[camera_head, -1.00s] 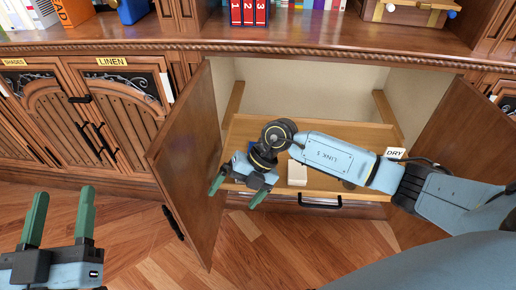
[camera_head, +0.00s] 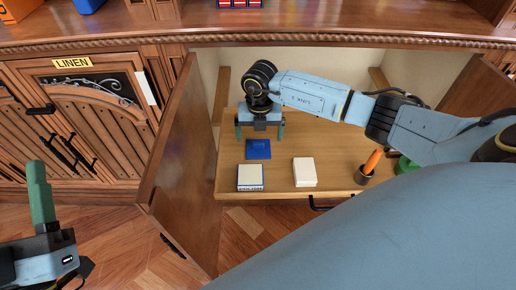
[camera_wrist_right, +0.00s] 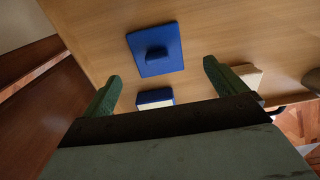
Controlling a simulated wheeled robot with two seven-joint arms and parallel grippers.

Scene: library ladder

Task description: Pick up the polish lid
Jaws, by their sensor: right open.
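The polish lid looks to be the flat blue square (camera_head: 258,149) lying in the open drawer. In the right wrist view the blue lid (camera_wrist_right: 170,62) shows a raised block-shaped grip in its middle. My right gripper (camera_head: 260,134) points down into the drawer, over or just behind the lid. In its wrist view the open, empty fingers (camera_wrist_right: 160,74) stand wide apart, with the lid ahead between their lines and apart from them. My left gripper (camera_head: 40,190) is at the lower left, one finger in frame, away from the drawer.
A cream-topped box with a blue side (camera_head: 250,178) and a white block (camera_head: 304,172) lie near the drawer front (camera_head: 285,193). A dark cup with an orange handle (camera_head: 369,164) and a green item (camera_head: 404,165) are at right. The open cabinet door (camera_head: 180,165) flanks the drawer.

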